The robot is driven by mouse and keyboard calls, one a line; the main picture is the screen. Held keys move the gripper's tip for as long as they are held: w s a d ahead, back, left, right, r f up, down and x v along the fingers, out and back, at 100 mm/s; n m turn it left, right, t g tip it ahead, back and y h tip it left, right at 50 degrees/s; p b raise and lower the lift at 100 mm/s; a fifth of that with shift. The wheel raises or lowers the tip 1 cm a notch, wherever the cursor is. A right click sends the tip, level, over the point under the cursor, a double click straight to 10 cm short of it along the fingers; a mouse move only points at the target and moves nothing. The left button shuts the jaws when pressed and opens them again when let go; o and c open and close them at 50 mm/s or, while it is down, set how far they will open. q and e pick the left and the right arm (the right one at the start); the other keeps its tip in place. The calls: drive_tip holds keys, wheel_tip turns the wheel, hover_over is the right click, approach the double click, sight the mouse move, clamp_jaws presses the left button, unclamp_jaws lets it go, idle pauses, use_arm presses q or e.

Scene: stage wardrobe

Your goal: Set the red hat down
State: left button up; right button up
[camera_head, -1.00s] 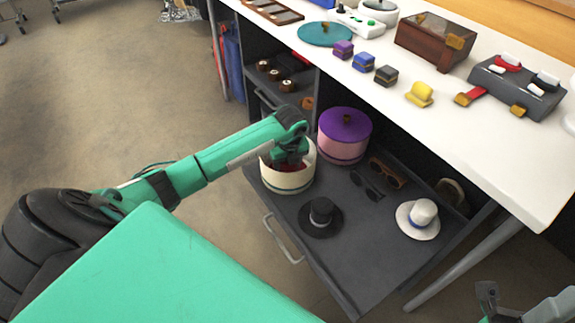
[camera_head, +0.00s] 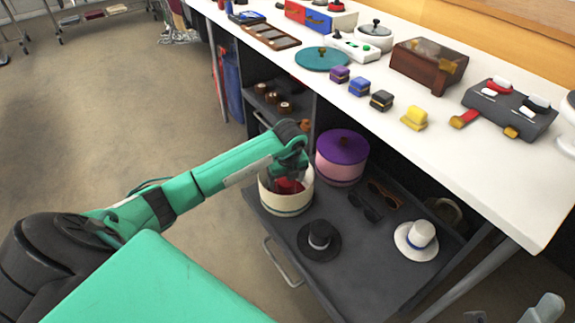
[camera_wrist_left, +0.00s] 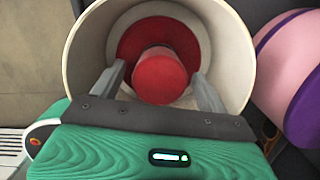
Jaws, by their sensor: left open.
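The red hat (camera_wrist_left: 160,75) lies inside the cream round box (camera_wrist_left: 82,50), its crown facing the left wrist camera and its brim down in the box. In the head view a bit of the red hat (camera_head: 291,186) shows within the cream box (camera_head: 286,203), partly hidden by my left gripper (camera_head: 287,178). My left gripper's fingers are open, one on each side of the crown, with visible gaps. Part of my right arm (camera_head: 545,308) shows at the bottom right edge; its jaws cannot be made out.
The box stands in an open grey drawer (camera_head: 355,285) beside a pink box with a purple lid (camera_head: 342,155). A black hat (camera_head: 319,240), a white hat (camera_head: 416,240) and glasses (camera_head: 366,205) lie there too. The white tabletop (camera_head: 440,165) overhangs the drawer's back.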

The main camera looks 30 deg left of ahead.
use_arm(q)
drive_tip(key=r, duration=0.2)
drive_tip(key=r+p, duration=0.1)
drive_tip(key=r, duration=0.2)
drive_tip(key=r+p, duration=0.1)
drive_tip(key=r, duration=0.2)
drive_tip(key=shift+s+d+r, duration=0.1)
drive_tip(key=shift+s+d, duration=0.15)
drive_tip(key=shift+d, duration=0.15)
drive_tip(key=shift+r, duration=0.3)
use_arm(e)
drive_tip(key=w+a+f+g+h, duration=0.1)
drive_tip(key=w+a+f+g, duration=0.2)
drive_tip(key=w+f+g, duration=0.2)
drive_tip(key=shift+w+a+f+m+g, duration=0.3)
drive_tip(key=shift+f+g, duration=0.7)
drive_tip(key=shift+f, duration=0.35)
